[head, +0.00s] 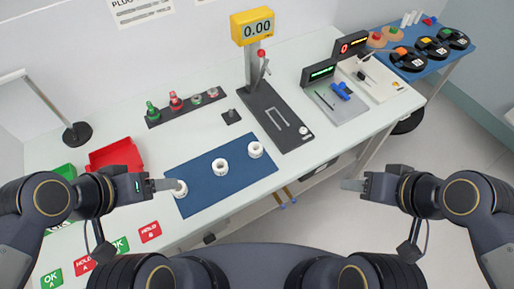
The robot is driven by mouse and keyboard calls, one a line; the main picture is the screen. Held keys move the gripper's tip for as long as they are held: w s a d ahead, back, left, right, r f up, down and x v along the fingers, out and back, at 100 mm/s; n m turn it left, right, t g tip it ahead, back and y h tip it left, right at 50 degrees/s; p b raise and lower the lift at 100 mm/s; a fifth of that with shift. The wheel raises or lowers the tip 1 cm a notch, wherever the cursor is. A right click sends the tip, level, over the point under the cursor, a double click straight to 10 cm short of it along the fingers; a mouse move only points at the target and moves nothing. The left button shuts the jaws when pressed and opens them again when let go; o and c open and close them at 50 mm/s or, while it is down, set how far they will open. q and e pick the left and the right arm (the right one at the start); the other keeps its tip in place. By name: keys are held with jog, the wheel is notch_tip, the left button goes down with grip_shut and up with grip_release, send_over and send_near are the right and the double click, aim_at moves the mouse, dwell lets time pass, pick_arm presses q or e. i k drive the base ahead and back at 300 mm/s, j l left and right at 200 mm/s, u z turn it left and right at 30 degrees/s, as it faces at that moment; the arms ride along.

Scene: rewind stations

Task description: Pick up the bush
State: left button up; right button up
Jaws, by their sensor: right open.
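Three white ring-shaped bushes stand on a blue mat (205,199): one at the right (256,149), one in the middle (220,166), and one at the left (180,189). My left gripper (172,184) points right, its fingertips overlapping the left bush in the picture and hiding part of it. I cannot tell whether they touch it or whether the jaws are open or shut. My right gripper (352,185) is open and empty, in front of the table edge over the floor, well away from the bushes.
A red tray (115,156) and a green tray (66,172) stand at the left. OK and HOLD cards lie at the front left. Behind the mat are a rack of red and green parts (186,104) and a test stand with a yellow display (252,26). The white tabletop between them is partly clear.

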aim_at(255, 149)
jog(key=i+l, duration=0.15)
jog(key=l, duration=0.2)
jog(key=i+l, duration=0.1)
jog(key=l, duration=0.3)
jog(key=i+l, duration=0.15)
jog(key=l, duration=0.2)
jog(key=i+l, duration=0.1)
jog(key=l, duration=0.3)
jog(key=u, duration=0.45)
jog(key=l+u, duration=0.1)
jog(key=u, duration=0.8)
jog(key=l+u, duration=0.1)
jog(key=u, duration=0.75)
jog(key=l+u, duration=0.1)
jog(key=u, duration=0.35)
